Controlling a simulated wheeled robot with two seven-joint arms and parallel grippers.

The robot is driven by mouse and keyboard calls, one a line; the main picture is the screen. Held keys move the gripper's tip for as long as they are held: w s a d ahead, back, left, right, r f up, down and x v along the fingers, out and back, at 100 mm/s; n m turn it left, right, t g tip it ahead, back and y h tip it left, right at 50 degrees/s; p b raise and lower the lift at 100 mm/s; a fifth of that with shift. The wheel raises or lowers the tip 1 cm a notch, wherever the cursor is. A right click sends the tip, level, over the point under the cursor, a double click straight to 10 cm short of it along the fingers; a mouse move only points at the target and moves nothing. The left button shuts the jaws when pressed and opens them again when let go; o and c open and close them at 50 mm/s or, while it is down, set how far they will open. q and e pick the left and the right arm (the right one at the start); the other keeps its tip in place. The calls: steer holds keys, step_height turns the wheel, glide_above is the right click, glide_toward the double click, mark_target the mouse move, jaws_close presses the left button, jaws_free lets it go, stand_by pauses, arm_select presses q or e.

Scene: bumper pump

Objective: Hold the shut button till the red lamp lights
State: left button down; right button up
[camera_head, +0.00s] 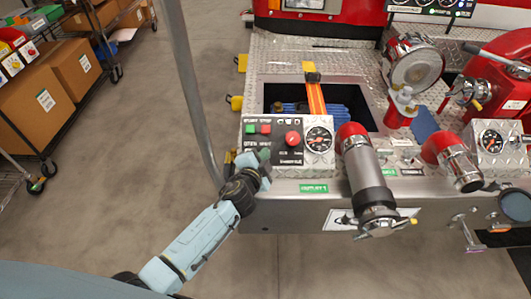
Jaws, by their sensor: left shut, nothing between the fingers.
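A control panel (278,160) sits on the left of the red truck's metal bumper. At its upper left are a small green button (250,129) and a small red button (265,129); their labels are too small to read. A larger red knob (292,138) stands to their right, beside a round gauge (319,140). I cannot tell which part is the red lamp, nor whether it is lit. My left gripper (262,158) is shut and empty at the panel's lower left, below the two buttons. It hides that corner, and contact is unclear. My right gripper is out of view.
A red-capped metal pipe (368,178) juts forward just right of the panel. A recessed bay (345,98) with an orange strap lies behind it. A grey pole (190,80) rises left of my gripper. Shelves with boxes (72,68) stand farther left, with open floor between.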

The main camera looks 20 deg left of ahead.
arm_select(q)
steer(key=shift+r, duration=0.1)
stand_by(0.8)
steer(key=shift+s+d+r+p, duration=0.1)
steer(key=shift+s+r+p, duration=0.35)
steer(key=shift+r+p, duration=0.35)
steer(key=shift+f, duration=0.1)
steer(key=r+p, duration=0.1)
steer(key=s+r+p, duration=0.1)
steer(key=r+p, duration=0.1)
steer(key=s+r+p, duration=0.1)
steer(key=shift+s+d+r, duration=0.15)
steer(key=shift+s+d, duration=0.1)
steer(key=shift+d, duration=0.1)
